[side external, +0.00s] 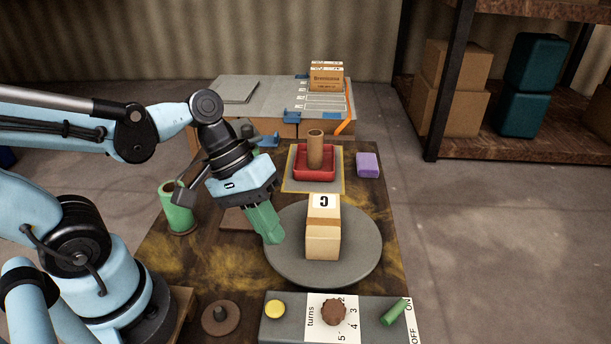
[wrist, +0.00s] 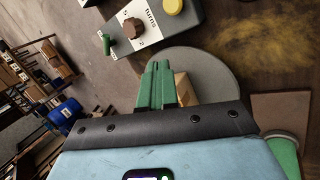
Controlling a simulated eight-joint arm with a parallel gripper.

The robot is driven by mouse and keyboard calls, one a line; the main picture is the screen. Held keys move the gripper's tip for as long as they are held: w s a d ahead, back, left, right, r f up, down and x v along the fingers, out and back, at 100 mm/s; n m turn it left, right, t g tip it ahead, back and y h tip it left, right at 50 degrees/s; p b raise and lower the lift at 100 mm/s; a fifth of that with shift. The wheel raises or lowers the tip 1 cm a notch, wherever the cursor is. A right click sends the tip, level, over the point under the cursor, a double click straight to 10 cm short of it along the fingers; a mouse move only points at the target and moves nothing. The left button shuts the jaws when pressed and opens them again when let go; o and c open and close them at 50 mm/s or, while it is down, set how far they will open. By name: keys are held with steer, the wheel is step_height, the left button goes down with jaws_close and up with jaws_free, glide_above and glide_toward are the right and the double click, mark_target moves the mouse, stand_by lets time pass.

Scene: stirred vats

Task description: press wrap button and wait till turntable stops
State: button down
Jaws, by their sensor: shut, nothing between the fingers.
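The control box (side external: 285,328) at the front of the table carries a yellow button (side external: 275,309), a brown knob (side external: 334,311) beside a "turns" scale, and a green lever (side external: 395,311) by ON and OFF marks. The yellow button also shows in the wrist view (wrist: 173,6). The grey round turntable (side external: 358,268) lies behind the box. A cardboard box marked "C" (side external: 323,240) stands upright on it. My gripper (side external: 272,238) is shut and empty, with green fingers pointing down above the turntable's left side. In the wrist view the fingers partly hide the box.
A green cylinder (side external: 178,208) stands at the table's left edge. A red tray (side external: 315,174) with a brown tube (side external: 315,148) and a purple block (side external: 367,165) are behind the turntable. A brown disc with a peg (side external: 221,319) lies left of the control box.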

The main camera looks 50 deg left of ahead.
mark_target(271, 302)
steer(key=s+d+r+n+g+h, duration=0.2)
steer(key=s+d+g+h, duration=0.1)
steer(key=s+d, duration=0.1)
steer(key=shift+d+h, duration=0.3)
steer(key=shift+f, duration=0.15)
steer(key=shift+f, duration=4.25)
steer(key=shift+r, duration=0.1)
steer(key=shift+r, duration=2.45)
